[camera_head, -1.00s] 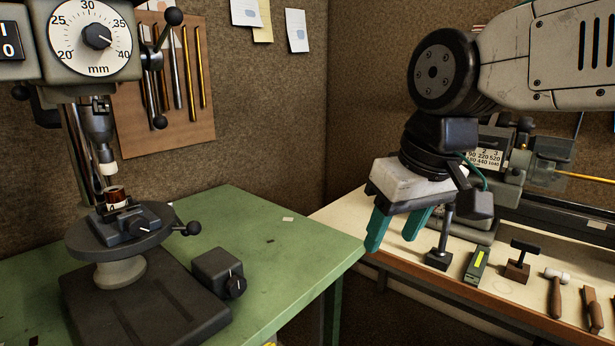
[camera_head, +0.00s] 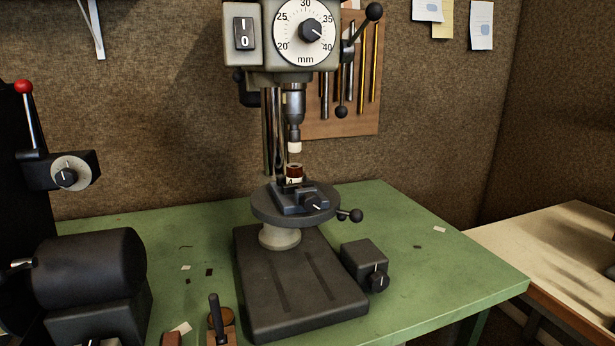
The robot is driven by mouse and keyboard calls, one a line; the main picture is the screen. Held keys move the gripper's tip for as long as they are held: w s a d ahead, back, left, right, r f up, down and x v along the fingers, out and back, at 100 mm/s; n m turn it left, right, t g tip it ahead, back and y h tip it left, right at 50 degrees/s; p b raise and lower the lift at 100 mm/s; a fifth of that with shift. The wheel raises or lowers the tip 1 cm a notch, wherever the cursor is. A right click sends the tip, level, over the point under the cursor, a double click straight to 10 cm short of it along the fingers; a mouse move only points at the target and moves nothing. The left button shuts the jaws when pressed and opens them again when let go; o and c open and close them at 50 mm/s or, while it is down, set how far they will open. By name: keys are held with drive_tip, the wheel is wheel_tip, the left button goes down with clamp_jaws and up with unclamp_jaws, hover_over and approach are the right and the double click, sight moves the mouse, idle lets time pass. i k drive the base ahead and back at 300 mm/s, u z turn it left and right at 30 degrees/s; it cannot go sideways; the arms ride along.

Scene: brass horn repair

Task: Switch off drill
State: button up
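The drill (camera_head: 294,95) is a grey drill press standing on the green bench (camera_head: 440,262). Its rocker switch (camera_head: 243,33), marked I above 0, sits on the front of the head, left of the round mm depth dial (camera_head: 305,32). Which side of the rocker is pressed, I cannot tell. My gripper is not in view now.
A dark machine (camera_head: 85,275) with a red-knobbed lever (camera_head: 23,87) stands at the left. A black box with a knob (camera_head: 366,265) lies right of the drill base. A pale bench (camera_head: 560,245) is at the right. The green bench's right part is mostly clear.

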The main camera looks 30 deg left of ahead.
sight(244, 38)
drive_tip(key=u, duration=1.6)
